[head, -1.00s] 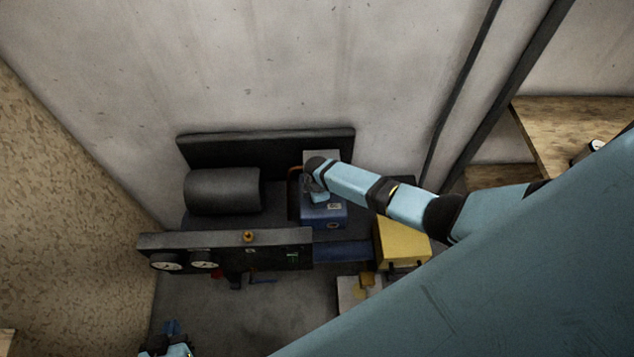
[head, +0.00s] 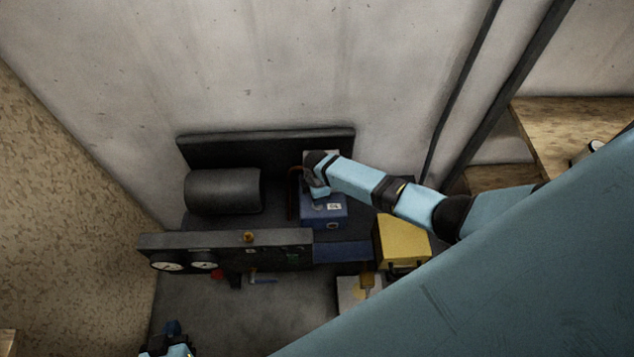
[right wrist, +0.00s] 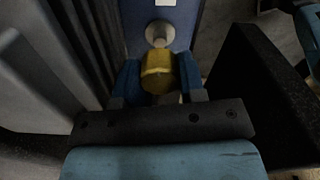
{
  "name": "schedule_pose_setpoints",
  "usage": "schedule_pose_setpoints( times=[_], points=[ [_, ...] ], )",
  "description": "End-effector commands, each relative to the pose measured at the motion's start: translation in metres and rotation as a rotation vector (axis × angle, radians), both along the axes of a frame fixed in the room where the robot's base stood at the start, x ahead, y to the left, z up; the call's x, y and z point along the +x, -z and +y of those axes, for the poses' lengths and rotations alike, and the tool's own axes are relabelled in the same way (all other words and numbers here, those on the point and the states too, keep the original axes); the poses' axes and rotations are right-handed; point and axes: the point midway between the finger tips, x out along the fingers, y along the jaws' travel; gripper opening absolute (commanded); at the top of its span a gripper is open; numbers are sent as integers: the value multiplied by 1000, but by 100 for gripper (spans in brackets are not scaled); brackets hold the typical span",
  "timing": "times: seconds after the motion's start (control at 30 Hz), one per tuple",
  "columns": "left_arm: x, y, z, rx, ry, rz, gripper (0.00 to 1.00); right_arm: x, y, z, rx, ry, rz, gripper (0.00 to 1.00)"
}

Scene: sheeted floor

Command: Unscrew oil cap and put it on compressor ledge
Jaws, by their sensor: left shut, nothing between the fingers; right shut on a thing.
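The dark compressor (head: 225,238) stands against the wall, with a blue block (head: 324,212) at its middle right. My right gripper (head: 318,192) is at the top of this block in the head view, its fingertips mostly hidden by its wrist. In the right wrist view, the blue fingers of my right gripper (right wrist: 160,84) are shut on the yellow oil cap (right wrist: 158,70). A round grey fitting (right wrist: 158,34) on the blue block shows just beyond the cap; I cannot tell whether they touch. My left gripper (head: 173,330) is low at the bottom left, shut and empty, away from the compressor.
A black tank (head: 222,191) lies left of the block. Gauges (head: 167,265) are on the front panel. A yellow box (head: 402,240) stands to the right. A wooden bench (head: 565,130) is at the far right. Floor shows in front of the compressor.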

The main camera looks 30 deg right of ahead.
Motion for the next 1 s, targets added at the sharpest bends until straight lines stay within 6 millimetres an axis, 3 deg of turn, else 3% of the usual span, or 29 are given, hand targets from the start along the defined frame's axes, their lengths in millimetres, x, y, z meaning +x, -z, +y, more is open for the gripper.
schedule_pose_setpoints(
  times=[0.43, 1.0],
  points=[
    [0, -1, 0, 0, 0, -2, 0, 0, -4, 0, 0, 0, 0, 5],
    [0, 0, 0, 0, 0, 2, 0, 0, -37, 0, 1, -1, -1, 5]
  ],
)
